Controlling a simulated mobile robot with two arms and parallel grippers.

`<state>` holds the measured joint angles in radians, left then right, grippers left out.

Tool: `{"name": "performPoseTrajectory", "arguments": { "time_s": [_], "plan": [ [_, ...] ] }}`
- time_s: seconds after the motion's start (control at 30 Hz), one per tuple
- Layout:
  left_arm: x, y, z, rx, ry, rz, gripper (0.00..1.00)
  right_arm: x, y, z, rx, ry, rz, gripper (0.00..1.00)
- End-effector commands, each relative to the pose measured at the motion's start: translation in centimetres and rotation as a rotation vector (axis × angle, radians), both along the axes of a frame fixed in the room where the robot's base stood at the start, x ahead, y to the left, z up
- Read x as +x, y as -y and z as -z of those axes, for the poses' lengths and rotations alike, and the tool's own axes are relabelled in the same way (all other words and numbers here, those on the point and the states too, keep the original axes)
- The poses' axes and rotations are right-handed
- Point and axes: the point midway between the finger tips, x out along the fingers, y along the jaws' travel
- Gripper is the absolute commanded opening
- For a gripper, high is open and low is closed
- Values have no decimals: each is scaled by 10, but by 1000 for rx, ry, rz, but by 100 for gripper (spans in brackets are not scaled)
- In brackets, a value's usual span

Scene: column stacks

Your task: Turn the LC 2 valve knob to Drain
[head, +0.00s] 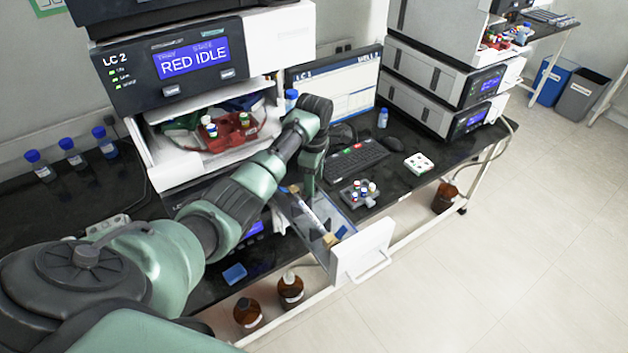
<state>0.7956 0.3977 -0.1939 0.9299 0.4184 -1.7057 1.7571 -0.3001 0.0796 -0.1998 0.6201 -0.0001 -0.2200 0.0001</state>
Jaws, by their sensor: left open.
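I cannot make out the valve knob or a Drain mark; my left arm covers much of the lower module. My left arm reaches across the stack's front and bends down at the wrist. My left gripper (309,190) is open, small and partly hidden, above or beside a pulled-out drawer (362,252). I cannot tell whether it touches anything. My right gripper is not in view.
An open bay holds a red vial tray (232,132). A keyboard (352,163), a vial rack (360,195) and a white block (418,164) lie on the black bench. Brown bottles (290,290) stand below. Blue-capped bottles (72,155) stand at left.

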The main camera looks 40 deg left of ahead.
Motion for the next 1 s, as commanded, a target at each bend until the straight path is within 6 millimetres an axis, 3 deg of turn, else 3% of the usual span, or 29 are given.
{"name": "performPoseTrajectory", "arguments": {
  "time_s": [0.17,0.6,1.0],
  "plan": [
    [1,0,-8,0,2,0,53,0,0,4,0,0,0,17],
    [0,-1,-72,-1,1,-1,53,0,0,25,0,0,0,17],
    [0,-1,-78,0,0,-1,53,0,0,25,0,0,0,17]
  ]
}}
